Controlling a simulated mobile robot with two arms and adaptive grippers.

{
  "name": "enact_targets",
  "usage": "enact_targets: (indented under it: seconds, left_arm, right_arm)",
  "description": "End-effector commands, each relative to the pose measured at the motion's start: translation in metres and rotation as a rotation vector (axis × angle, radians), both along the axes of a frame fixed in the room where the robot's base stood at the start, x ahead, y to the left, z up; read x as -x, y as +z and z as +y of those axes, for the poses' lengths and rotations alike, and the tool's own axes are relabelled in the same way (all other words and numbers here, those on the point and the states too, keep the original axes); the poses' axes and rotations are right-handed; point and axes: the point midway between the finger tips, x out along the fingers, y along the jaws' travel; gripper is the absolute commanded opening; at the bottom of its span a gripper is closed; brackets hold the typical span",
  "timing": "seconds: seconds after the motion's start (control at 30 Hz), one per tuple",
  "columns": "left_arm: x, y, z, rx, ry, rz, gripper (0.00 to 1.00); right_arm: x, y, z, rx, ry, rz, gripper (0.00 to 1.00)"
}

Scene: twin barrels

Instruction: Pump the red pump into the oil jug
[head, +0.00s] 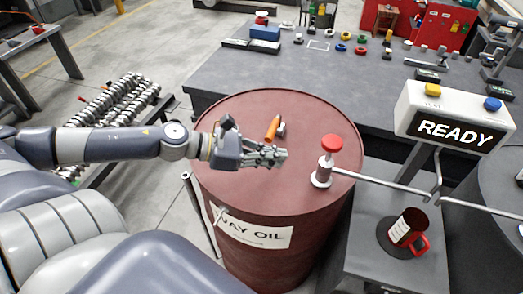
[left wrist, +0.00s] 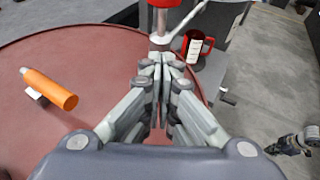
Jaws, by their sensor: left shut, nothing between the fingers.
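The red pump (head: 331,143) has a red knob on a metal stem and stands upright on the red barrel (head: 226,110) labelled "WAY OIL". A thin spout runs from it to the right. The red oil jug (head: 422,246), with a white label, stands on a dark round pad below the spout's level. My left gripper (head: 282,155) is shut and empty above the barrel top, left of the pump and apart from it. In the left wrist view, the pump (left wrist: 162,8) is cut off at the top beyond the fingertips, and the jug (left wrist: 192,46) is behind.
An orange-handled tool (head: 273,128) lies on the barrel top behind my gripper. A sign reading READY (head: 455,118), with yellow and blue buttons on top, stands above the jug's grey stand (head: 372,270). A dark workbench (head: 260,75) is behind. A second barrel is at the right edge.

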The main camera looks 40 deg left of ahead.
Motion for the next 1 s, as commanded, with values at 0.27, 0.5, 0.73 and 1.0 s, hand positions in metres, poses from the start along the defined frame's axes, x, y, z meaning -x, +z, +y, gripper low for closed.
enact_targets:
  seconds: [0.27,0.5,0.73,1.0]
  left_arm:
    - [0.013,0.01,0.014,0.001,0.003,0.002,0.0]
    - [0.019,0.011,0.021,-0.001,0.002,0.001,0.0]
    - [0.019,0.01,0.022,-0.002,0.002,-0.001,0.0]
    - [0.019,0.011,0.022,-0.002,0.002,-0.001,0.0]
  right_arm:
    - [0.0,0.022,0.0,0.0,0.0,-0.001,0.0]
    - [-0.001,0.027,0.0,0.0,0.0,-0.002,0.0]
    - [-0.001,0.026,0.0,-0.001,0.0,-0.003,0.0]
    - [-0.002,0.027,0.0,-0.001,0.0,-0.003,0.0]
